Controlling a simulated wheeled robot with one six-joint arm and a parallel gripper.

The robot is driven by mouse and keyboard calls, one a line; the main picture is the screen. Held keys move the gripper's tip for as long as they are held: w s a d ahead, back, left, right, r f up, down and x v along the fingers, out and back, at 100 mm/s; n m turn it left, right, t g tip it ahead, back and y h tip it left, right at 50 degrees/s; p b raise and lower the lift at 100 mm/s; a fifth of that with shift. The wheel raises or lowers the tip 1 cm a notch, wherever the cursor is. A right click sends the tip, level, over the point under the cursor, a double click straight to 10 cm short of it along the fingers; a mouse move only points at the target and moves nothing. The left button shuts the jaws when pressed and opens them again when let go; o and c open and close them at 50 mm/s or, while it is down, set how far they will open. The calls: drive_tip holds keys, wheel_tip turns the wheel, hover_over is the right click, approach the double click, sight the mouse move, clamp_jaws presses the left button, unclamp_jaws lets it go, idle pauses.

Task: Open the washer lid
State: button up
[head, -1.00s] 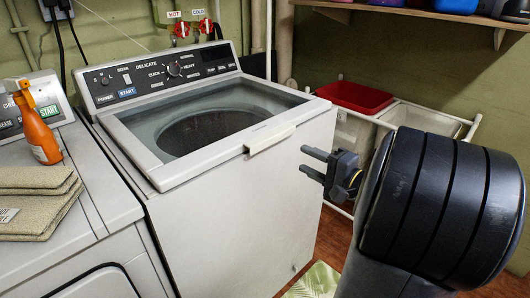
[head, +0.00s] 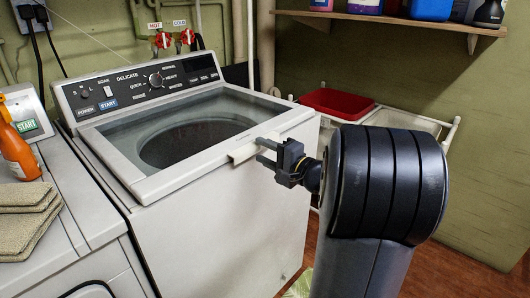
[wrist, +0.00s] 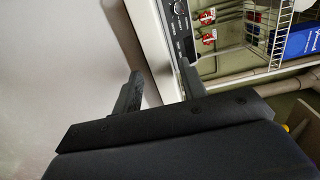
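The white washer (head: 222,225) stands in the middle of the head view. Its lid (head: 193,133), with a dark glass window, lies shut on top. A pale handle (head: 241,154) sticks out from the lid's front edge. My gripper (head: 261,152) is open, with its two fingertips at the right end of the handle; whether they touch it I cannot tell. In the wrist view my gripper's fingers (wrist: 160,68) are apart, with a pale washer edge and part of the control panel (wrist: 180,25) beyond them. The handle cannot be made out there.
A second machine (head: 75,210) stands to the left with folded towels (head: 25,220) and an orange spray bottle (head: 16,150) on it. A laundry sorter with a red basket (head: 335,102) stands behind right. A shelf (head: 400,22) with bottles hangs above. Some floor (head: 460,265) is clear at right.

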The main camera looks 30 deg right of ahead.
drive_tip(key=shift+w, duration=0.1)
drive_tip(key=shift+c, duration=0.4)
drive_tip(key=shift+f, duration=0.1)
clamp_jaws()
